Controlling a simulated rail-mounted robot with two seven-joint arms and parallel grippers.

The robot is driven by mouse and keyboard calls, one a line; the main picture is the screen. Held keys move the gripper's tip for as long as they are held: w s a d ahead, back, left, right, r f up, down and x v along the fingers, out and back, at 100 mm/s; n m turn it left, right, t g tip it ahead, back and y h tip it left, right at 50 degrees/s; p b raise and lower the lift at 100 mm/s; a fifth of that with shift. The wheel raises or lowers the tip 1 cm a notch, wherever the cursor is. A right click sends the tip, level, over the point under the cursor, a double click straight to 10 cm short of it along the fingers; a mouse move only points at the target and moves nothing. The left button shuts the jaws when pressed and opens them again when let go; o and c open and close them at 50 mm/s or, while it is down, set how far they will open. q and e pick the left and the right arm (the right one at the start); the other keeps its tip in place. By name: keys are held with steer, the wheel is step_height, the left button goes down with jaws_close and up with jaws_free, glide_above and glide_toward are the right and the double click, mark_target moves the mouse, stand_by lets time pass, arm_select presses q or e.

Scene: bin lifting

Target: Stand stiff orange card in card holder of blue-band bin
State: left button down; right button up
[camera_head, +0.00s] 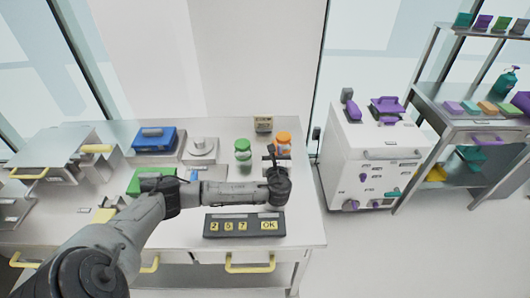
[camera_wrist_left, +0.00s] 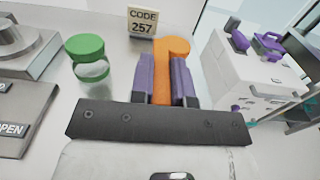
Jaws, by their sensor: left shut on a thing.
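My left gripper (camera_wrist_left: 164,80) has its two purple-padded fingers on either side of an orange thing (camera_wrist_left: 172,47) with a rounded top, and it is shut on it. The same orange-topped thing, which looks like a jar, shows in the head view (camera_head: 283,139), just beyond my left gripper (camera_head: 271,159). Its lower part is hidden by the gripper. I cannot make out a flat orange card, a card holder or a blue-band bin in either view. My right gripper is not in view.
A green-lidded jar (camera_head: 243,149) stands left of the gripper, with a code sign (camera_head: 263,124) behind. A keypad (camera_head: 244,225) lies at the bench front. A blue box (camera_head: 155,140) and a scale-like device (camera_head: 201,149) are further left. A white cabinet (camera_head: 372,158) and shelf stand right.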

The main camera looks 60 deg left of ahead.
arm_select(q)
steer(key=w+d+r+m+t+h, duration=0.1)
steer(key=d+r+m+t+h, duration=0.4)
steer(key=d, duration=0.7)
steer(key=w+d+r+m+t+h, duration=0.25)
steer(key=d+r+m+h, duration=0.35)
steer(key=d, duration=0.6)
steer(key=s+d+m+t+h, duration=0.1)
steer(key=s+d+h, duration=0.3)
steer(key=s+d, duration=0.55)
step_height(320, 180, up, 32)
steer(key=p, duration=3.2)
steer(key=shift+w+d+r, duration=0.25)
steer(key=shift+w+d, duration=0.05)
steer(key=shift+w, duration=0.05)
